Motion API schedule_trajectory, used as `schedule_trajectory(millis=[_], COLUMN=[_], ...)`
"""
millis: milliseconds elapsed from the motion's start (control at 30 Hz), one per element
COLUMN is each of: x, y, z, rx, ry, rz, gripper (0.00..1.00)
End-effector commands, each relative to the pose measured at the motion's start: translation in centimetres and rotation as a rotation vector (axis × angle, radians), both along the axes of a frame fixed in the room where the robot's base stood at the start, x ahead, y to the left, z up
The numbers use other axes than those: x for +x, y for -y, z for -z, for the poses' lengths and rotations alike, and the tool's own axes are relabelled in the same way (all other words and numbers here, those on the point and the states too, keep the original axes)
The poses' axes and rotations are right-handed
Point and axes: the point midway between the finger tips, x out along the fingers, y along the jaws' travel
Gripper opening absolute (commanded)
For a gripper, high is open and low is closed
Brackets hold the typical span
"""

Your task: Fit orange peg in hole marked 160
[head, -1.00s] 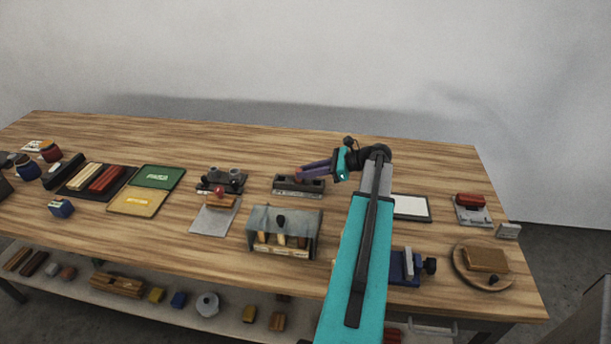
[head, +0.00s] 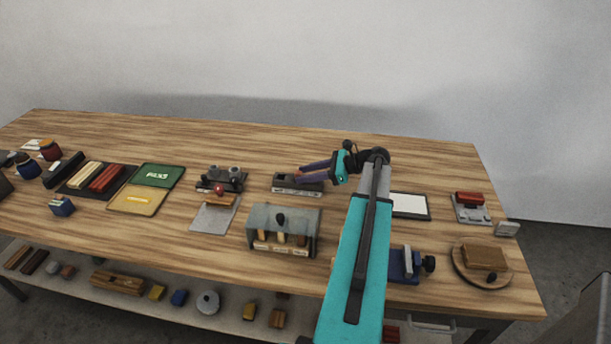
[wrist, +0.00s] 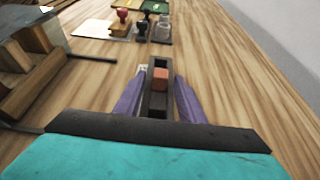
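My gripper (head: 300,174) is open, with its two purple fingers spread apart at the dark hole block (head: 285,188). In the wrist view the fingers (wrist: 157,82) stand on either side of the block (wrist: 157,103), without gripping the orange peg (wrist: 160,78). The peg stands in the block between the fingers, its squarish orange top showing, with dark openings in front of and behind it. How deep it sits is hard to tell. A pale label strip runs along the block's front in the head view, but its numbers are too small to read.
A glass-fronted case (head: 283,222) with wooden-handled tools stands in front of the block. A stand with stamps (head: 221,179) is to its left, and a grey sheet (head: 214,214) lies before it. A white pad (head: 410,206) lies to the right. The table behind the block is clear.

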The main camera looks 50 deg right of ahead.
Motion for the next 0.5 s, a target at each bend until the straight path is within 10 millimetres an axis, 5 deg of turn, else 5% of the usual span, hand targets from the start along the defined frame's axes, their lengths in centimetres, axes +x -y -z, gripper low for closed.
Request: schedule_trajectory(millis=[500], x=[-2.3], y=[1.5], z=[-1.2], rx=[-0.001], ry=[0.001], rz=[0.003], gripper=[0.36])
